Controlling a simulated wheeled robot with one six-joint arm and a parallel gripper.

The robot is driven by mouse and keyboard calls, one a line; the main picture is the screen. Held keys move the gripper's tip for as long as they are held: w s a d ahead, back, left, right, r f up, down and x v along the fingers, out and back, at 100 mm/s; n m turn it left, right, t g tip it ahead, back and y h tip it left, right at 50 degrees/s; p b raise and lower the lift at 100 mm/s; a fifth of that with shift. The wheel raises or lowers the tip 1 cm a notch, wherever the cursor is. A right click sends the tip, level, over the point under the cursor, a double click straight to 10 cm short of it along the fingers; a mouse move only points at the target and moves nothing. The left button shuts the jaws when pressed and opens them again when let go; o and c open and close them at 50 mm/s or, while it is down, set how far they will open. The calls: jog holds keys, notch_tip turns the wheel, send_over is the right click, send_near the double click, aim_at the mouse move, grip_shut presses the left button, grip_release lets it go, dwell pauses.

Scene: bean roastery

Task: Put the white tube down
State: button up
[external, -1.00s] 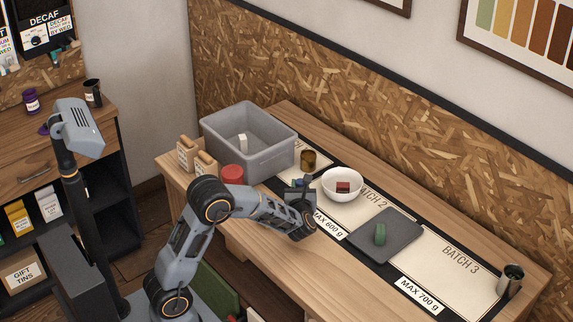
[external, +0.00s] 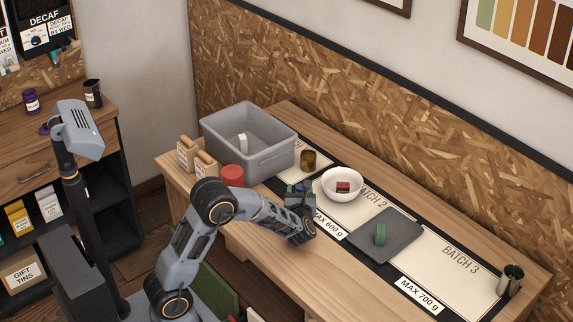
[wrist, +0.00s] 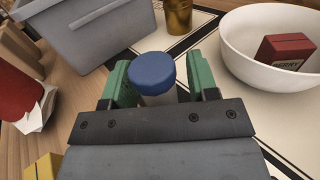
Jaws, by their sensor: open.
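The white tube (wrist: 158,99) with a blue cap (wrist: 153,72) stands between the two green finger pads of my gripper (wrist: 160,82) in the wrist view. The fingers are open on either side of it, and a gap shows between the cap and the right pad. The tube's lower part is hidden behind my gripper body. In the external view my gripper (external: 299,190) is low over the batch mat, just left of the white bowl, and largely hides the tube.
The white bowl (external: 342,191) holds a red box (external: 343,187). A grey bin (external: 270,162) and amber jar (external: 308,160) stand behind my gripper. A dark tray (external: 366,247) with a green item lies to the right. A red container (external: 232,175) stands left.

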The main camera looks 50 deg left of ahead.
jog(key=shift+r, duration=0.25)
jog(key=shift+s+d+f, duration=0.1)
jog(key=shift+s+d, duration=0.1)
jog(key=shift+d, duration=0.1)
jog(key=v, duration=1.1)
jog(key=shift+s+d, duration=0.1)
jog(key=shift+s, duration=0.05)
